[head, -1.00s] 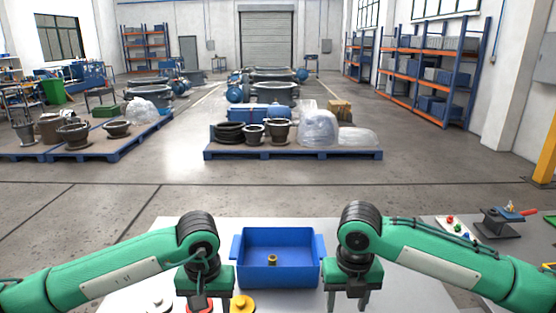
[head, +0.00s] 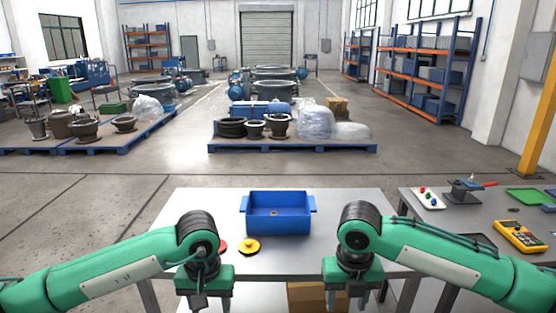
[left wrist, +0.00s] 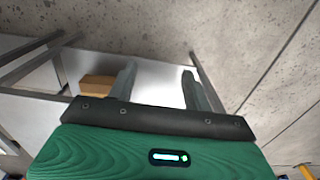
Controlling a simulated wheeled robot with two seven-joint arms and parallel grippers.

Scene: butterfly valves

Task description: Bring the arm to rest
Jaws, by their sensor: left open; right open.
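My left gripper (head: 204,303) hangs in front of the near edge of the grey table, and its fingertips are cut off by the bottom of the head view. In the left wrist view its two fingers (left wrist: 160,75) stand apart with nothing between them. My right gripper (head: 347,302) hangs at the near edge of the table, also open and empty. Both arms are bent, with the grippers pointing down.
A blue bin (head: 278,221) stands on the grey table (head: 300,258), with a small brass part (head: 274,213) inside. A yellow knobbed disc (head: 249,247) and a partly hidden red one (head: 222,245) lie left of it. A side table at right holds a yellow meter (head: 520,236). A cardboard box (head: 309,296) is below.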

